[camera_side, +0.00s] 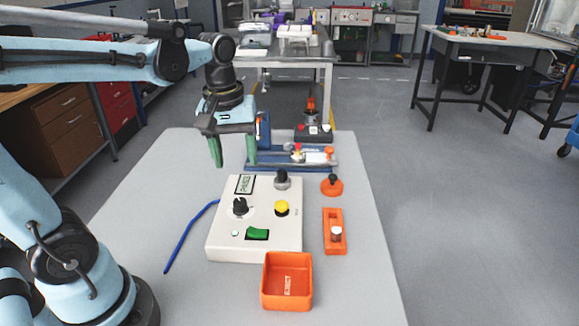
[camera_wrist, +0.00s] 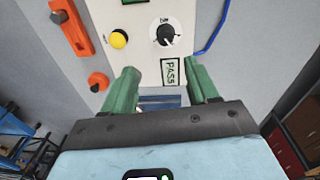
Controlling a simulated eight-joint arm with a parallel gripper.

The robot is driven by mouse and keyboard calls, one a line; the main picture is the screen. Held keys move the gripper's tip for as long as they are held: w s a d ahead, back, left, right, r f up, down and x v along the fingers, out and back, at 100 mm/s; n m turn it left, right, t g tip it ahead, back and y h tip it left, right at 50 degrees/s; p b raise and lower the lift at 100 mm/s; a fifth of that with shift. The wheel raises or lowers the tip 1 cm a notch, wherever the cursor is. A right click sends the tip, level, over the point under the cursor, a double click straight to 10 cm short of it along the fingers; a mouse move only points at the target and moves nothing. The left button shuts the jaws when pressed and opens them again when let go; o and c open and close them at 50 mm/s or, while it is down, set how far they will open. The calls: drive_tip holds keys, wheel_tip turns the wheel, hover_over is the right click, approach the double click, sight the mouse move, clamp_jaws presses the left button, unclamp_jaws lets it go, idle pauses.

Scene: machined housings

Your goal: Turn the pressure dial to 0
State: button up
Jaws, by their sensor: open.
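The pressure dial looks to be the black knob (camera_side: 240,206) on a round white scale, on the left of the cream control box (camera_side: 216,246). In the wrist view the knob (camera_wrist: 164,36) shows above the PASS label (camera_wrist: 175,72), its scale marks too small to read. My gripper (camera_side: 232,158) is open and empty, its green fingers hanging above the table behind the box, up and back from the dial. In the wrist view the fingers (camera_wrist: 165,92) stand apart with the label between them and the dial beyond. Nothing touches the dial.
The box also carries a yellow button (camera_side: 282,208), a green switch (camera_side: 257,234) and a black-topped knob (camera_side: 282,180). An orange bin (camera_side: 287,301) stands in front, orange fixtures (camera_side: 334,236) to the right. A blue cable (camera_side: 182,240) lies left. A blue rail fixture (camera_side: 290,165) stands behind.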

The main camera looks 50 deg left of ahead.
sight(239, 200)
drive_tip(key=shift+n+g, duration=0.5)
drive_tip(key=shift+n, duration=0.3)
drive_tip(key=shift+w+a+f, duration=0.1)
drive_tip(key=shift+a+f, duration=0.05)
drive_tip(key=shift+f, duration=1.8)
drive_tip(key=shift+s+a+f, duration=0.1)
drive_tip(key=shift+a+f, duration=0.05)
drive_tip(key=shift+f, duration=1.85)
drive_tip(key=shift+w+a+f, duration=0.1)
drive_tip(key=shift+a+f, duration=0.05)
drive_tip(key=shift+f, duration=1.8)
drive_tip(key=c, duration=1)
drive_tip(key=shift+c, duration=0.2)
